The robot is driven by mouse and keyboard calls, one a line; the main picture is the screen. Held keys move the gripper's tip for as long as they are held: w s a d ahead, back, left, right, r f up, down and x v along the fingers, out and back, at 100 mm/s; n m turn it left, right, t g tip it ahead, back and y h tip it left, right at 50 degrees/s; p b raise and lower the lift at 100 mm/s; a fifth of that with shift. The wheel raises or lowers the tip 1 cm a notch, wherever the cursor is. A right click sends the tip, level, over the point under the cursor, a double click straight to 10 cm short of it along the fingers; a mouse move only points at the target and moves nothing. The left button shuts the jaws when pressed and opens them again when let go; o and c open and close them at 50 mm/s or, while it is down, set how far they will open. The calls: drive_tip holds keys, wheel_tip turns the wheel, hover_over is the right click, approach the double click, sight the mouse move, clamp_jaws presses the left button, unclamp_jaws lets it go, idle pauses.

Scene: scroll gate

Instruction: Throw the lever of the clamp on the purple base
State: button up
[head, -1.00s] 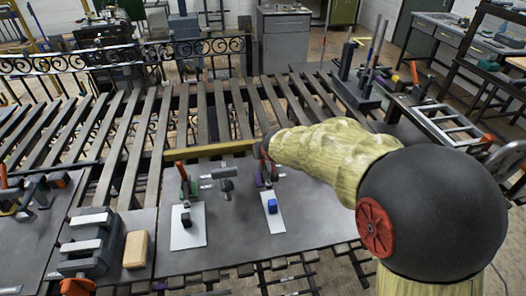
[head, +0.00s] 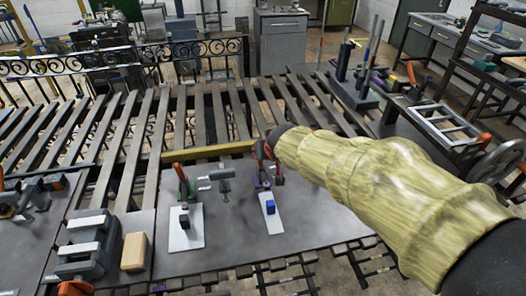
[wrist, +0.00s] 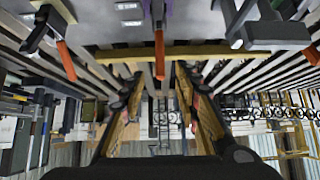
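The clamp on the purple base (head: 260,181) stands on the grey plate, at the middle of the head view, partly hidden by my arm's end. Its red lever (head: 265,152) points up beside my gripper. In the wrist view an orange-red lever (wrist: 159,55), which looks like the same one, hangs in the upside-down picture, centred between the fingers and ahead of their tips. My gripper (wrist: 157,80) is open with nothing visible between its fingers; contact with the lever cannot be told. In the head view its fingers are hidden.
A clamp with a red lever and green base (head: 184,188) stands to the left, with a grey T-shaped fixture (head: 222,181) between. A white strip with a blue block (head: 270,207) lies in front. A grey vise (head: 88,245) and wooden block (head: 134,252) are at lower left.

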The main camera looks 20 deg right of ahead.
drive_tip(key=shift+v, duration=1.15)
drive_tip(key=shift+c, duration=0.5)
